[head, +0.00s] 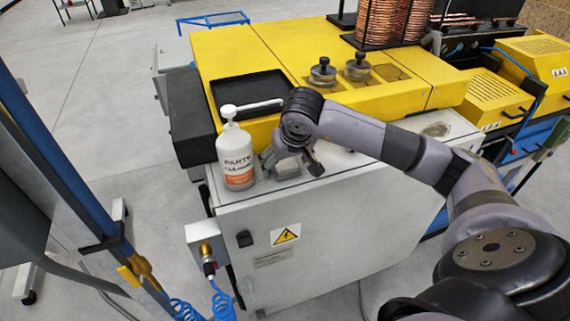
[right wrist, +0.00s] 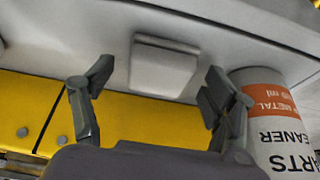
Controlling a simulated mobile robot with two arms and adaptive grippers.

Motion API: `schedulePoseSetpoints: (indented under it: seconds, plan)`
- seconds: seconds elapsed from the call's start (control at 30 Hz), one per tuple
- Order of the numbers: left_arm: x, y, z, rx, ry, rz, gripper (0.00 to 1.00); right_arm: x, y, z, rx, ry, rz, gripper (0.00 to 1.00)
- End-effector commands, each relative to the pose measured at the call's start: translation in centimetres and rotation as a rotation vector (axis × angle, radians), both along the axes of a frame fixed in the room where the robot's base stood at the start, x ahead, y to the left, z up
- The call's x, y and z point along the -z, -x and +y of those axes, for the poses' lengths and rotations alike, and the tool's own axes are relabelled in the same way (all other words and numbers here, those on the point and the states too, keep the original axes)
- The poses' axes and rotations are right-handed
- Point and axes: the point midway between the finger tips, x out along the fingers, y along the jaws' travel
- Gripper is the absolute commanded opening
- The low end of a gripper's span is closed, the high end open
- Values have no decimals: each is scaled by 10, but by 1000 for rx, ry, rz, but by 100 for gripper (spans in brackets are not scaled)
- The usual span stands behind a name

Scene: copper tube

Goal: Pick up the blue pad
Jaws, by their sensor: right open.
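No clearly blue pad shows. A small pale grey, square pad (right wrist: 165,66) lies on the white cabinet top (head: 345,168), centred ahead of my right fingers in the right wrist view. In the head view the pad (head: 287,169) is partly hidden by my right gripper (head: 292,161). My right gripper also shows in the right wrist view (right wrist: 160,82), its two fingers wide apart with nothing between them. The pad lies beyond the fingertips, apparently untouched. My left gripper is not in view.
A white parts cleaner bottle (head: 236,160) stands just left of the gripper; it also shows close to one finger in the right wrist view (right wrist: 278,120). A yellow machine (head: 230,50) with a black tray (head: 248,88) rises behind. Copper coils (head: 380,22) stand farther back.

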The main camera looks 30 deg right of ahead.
Motion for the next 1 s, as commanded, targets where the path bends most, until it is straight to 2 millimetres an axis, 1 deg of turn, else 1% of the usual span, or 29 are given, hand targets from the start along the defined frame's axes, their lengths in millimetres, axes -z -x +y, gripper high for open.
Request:
schedulePoseSetpoints:
  seconds: [0.07, 0.77, 1.0]
  plan:
    - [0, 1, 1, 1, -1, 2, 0, 0, 0, 0, 0, 0, 0, 77]
    - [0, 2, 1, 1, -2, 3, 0, -1, 0, 0, 0, 0, 0, 31]
    - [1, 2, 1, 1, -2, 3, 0, -1, 0, 0, 0, 0, 0, 31]
